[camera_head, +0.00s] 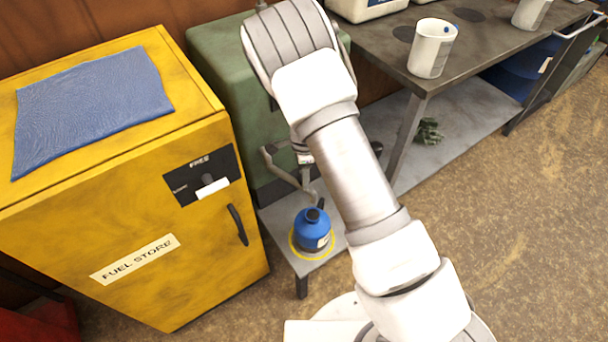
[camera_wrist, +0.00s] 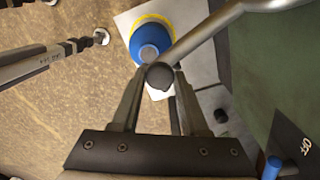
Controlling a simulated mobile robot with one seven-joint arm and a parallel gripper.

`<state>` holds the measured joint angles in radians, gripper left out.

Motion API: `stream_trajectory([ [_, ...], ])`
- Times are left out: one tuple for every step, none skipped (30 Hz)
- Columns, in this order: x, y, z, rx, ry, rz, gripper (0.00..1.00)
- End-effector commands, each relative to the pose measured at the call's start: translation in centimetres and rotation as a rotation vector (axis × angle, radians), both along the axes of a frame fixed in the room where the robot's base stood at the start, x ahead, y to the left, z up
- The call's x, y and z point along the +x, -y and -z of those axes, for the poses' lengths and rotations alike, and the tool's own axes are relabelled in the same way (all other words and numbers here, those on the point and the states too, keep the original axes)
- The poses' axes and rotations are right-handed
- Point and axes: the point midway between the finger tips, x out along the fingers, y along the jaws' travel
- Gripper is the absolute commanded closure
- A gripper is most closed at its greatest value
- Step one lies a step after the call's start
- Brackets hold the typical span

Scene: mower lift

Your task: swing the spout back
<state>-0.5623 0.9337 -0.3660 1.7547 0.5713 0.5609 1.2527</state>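The spout is a bent grey pipe (camera_wrist: 205,32) coming out of the green tank (camera_head: 215,55); it also shows in the head view (camera_head: 287,178), partly behind my arm. My gripper (camera_wrist: 160,72) has its two fingers on either side of the spout's dark round end, with no clear gap, so it looks shut on it. In the head view my gripper is mostly hidden by the arm. A blue can (camera_head: 313,232) stands upright on a low grey stand inside a yellow ring. In the wrist view the spout's end overlaps the edge of the can (camera_wrist: 150,38).
The yellow fuel store (camera_head: 120,225) stands at left with a blue cloth (camera_head: 92,100) on top and a panel reading FREE. A workbench (camera_head: 475,50) with a white mug (camera_head: 432,48) is at right. The floor (camera_head: 530,220) at right is clear.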

Motion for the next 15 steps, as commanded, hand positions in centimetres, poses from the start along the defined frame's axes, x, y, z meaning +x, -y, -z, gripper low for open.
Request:
stream_trajectory([
  [0.01,-0.01,-0.01,0.000,0.000,0.000,0.74],
  [0.01,-0.01,-0.02,0.000,0.000,0.000,0.80],
  [0.01,-0.01,-0.02,0.000,0.000,0.000,0.87],
  [0.01,-0.01,-0.02,0.000,0.000,0.000,0.92],
  [0.01,-0.01,-0.02,0.000,0.000,0.000,0.98],
  [0.01,-0.01,-0.02,0.000,0.000,0.000,1.00],
  [0.01,-0.01,-0.02,0.000,0.000,0.000,1.00],
  [0.01,-0.01,-0.02,0.000,0.000,0.000,1.00],
  [0.01,-0.02,-0.03,0.000,0.000,0.000,1.00],
  [0.01,-0.02,-0.03,0.000,0.000,0.000,1.00],
  [0.01,-0.02,-0.03,0.000,0.000,0.000,1.00],
  [0.01,-0.01,-0.03,0.000,0.000,0.000,1.00],
  [0.01,-0.01,-0.03,0.000,0.000,0.000,1.00],
  [0.01,-0.01,-0.03,0.000,0.000,0.000,1.00],
  [0.01,-0.01,-0.03,0.000,0.000,0.000,1.00],
])
